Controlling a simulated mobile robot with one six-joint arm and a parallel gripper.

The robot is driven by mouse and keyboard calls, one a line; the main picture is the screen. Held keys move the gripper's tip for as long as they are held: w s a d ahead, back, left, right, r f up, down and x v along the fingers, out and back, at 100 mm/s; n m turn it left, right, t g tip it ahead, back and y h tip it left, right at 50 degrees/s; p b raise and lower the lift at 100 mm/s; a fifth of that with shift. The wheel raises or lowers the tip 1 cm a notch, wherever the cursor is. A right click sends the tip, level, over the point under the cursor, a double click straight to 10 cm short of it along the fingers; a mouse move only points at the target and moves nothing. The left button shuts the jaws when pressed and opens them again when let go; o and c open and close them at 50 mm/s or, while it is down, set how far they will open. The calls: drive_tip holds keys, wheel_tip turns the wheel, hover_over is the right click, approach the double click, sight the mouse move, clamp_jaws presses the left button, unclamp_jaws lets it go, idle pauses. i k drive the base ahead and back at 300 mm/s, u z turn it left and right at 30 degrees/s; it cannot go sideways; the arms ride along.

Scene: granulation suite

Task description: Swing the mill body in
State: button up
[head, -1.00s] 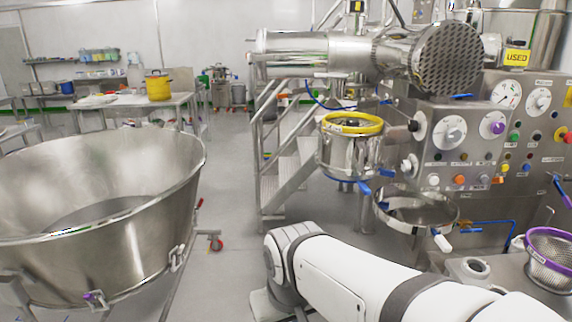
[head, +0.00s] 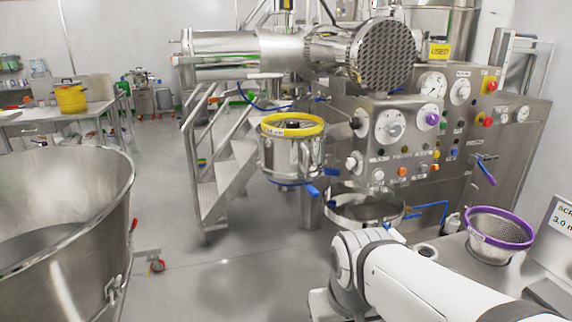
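A steel drum with a yellow rim (head: 292,158) and blue handles, which looks like the mill body, stands out at the left of the control cabinet (head: 400,122). Below and right of it is an open steel ring or bowl (head: 365,211) with a blue handle. A large horizontal steel cylinder (head: 222,55) with a perforated round end plate (head: 387,52) lies above both. My white arm crosses the lower right, apart from the drum in the picture. My gripper is not in view.
A big steel bowl (head: 65,215) on a wheeled stand fills the lower left. Steel steps (head: 222,180) stand behind the drum. A purple-rimmed mesh basket (head: 497,240) sits on a bench at right. Floor (head: 225,275) between the bowl and my arm is clear.

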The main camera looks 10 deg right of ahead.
sight(284, 158)
drive_tip(key=z, duration=0.15)
drive_tip(key=i, duration=1)
drive_tip(key=u, duration=0.05)
